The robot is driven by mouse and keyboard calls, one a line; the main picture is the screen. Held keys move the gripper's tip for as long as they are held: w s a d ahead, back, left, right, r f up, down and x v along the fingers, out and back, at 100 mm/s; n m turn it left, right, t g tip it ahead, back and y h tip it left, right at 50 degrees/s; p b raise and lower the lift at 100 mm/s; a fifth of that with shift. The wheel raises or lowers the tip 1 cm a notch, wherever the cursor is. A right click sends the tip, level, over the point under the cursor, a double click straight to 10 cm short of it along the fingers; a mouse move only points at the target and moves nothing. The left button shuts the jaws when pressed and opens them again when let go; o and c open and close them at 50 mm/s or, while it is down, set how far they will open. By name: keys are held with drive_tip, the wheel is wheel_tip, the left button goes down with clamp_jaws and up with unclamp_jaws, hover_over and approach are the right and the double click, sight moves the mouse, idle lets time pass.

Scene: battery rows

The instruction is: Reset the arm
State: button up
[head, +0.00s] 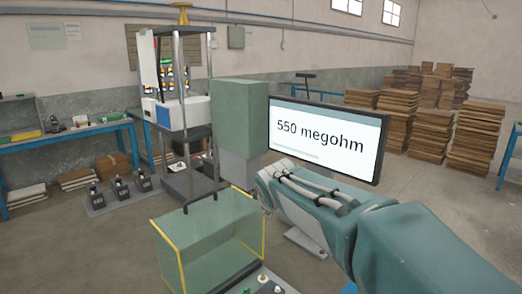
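My teal arm comes in from the lower right and reaches to the middle of the head view, with pale cables along its top. My gripper does not show; the arm's visible end is a link in front of the grey-green cabinet. A screen on a stand (325,137) reads "550 megohm" just behind the arm. I cannot tell whether the arm touches anything.
A clear green box with yellow edges and a handle (207,241) stands in front of me. A wheeled rack (183,186) and a grey-green cabinet (240,112) stand behind it. Battery units (121,189) sit on the floor at left, near a blue bench (70,136). Brown stacks (431,134) stand at back right.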

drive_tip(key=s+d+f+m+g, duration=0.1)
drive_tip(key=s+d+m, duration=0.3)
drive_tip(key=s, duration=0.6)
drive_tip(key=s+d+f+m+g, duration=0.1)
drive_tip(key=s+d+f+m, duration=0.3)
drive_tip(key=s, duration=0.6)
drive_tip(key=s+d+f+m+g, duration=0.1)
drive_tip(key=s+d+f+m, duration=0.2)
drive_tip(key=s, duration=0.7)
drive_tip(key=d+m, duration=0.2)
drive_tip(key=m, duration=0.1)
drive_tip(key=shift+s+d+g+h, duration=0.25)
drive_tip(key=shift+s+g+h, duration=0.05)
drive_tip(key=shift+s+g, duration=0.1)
